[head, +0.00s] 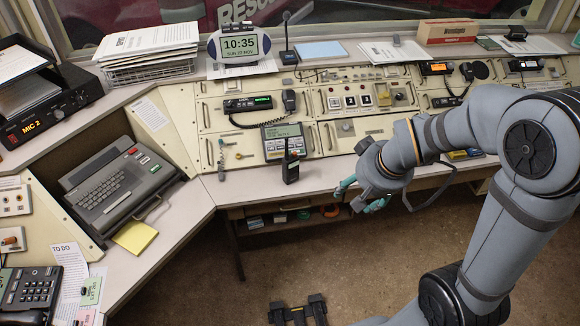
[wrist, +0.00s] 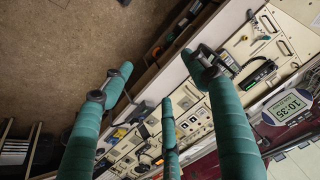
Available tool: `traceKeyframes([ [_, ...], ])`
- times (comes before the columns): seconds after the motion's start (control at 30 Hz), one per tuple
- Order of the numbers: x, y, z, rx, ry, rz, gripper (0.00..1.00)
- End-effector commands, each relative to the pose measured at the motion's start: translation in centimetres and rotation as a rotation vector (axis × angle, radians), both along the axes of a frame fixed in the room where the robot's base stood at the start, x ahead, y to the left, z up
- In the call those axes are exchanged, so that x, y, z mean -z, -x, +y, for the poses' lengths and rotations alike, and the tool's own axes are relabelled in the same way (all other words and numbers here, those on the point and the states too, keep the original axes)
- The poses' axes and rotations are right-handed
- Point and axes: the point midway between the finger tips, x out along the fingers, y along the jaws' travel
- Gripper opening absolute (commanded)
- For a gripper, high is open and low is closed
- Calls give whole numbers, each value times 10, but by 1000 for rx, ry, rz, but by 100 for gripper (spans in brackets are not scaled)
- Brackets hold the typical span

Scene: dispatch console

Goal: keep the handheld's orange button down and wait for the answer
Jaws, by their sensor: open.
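The handheld (head: 291,169) is a small black radio with a short aerial. It stands upright near the front edge of the desk, just in front of a grey keypad unit with a green screen. Its orange button cannot be made out. My gripper (head: 360,196) has teal fingers and is to the right of the handheld, by the desk's front edge, apart from it. In the wrist view my gripper (wrist: 158,72) is open with its fingers spread and nothing between them. The handheld cannot be told for sure there, as a finger covers part of the desk.
The keypad unit (head: 285,142) is close behind the handheld. A corded radio (head: 248,104) and a clock (head: 239,46) are farther back. A typewriter-like keyboard (head: 118,188) is at left. A shelf (head: 290,218) runs under the desk. The desk strip right of the handheld is clear.

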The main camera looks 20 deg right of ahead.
Motion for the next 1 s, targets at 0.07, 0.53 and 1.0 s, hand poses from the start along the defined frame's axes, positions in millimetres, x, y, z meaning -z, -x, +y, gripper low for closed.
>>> traceKeyframes([
  [0.07, 0, 0, 0, 0, 0, 0, 53],
  [0.53, 0, 0, 0, 0, 0, 0, 26],
  [1.0, 0, 0, 0, 0, 0, 0, 0],
])
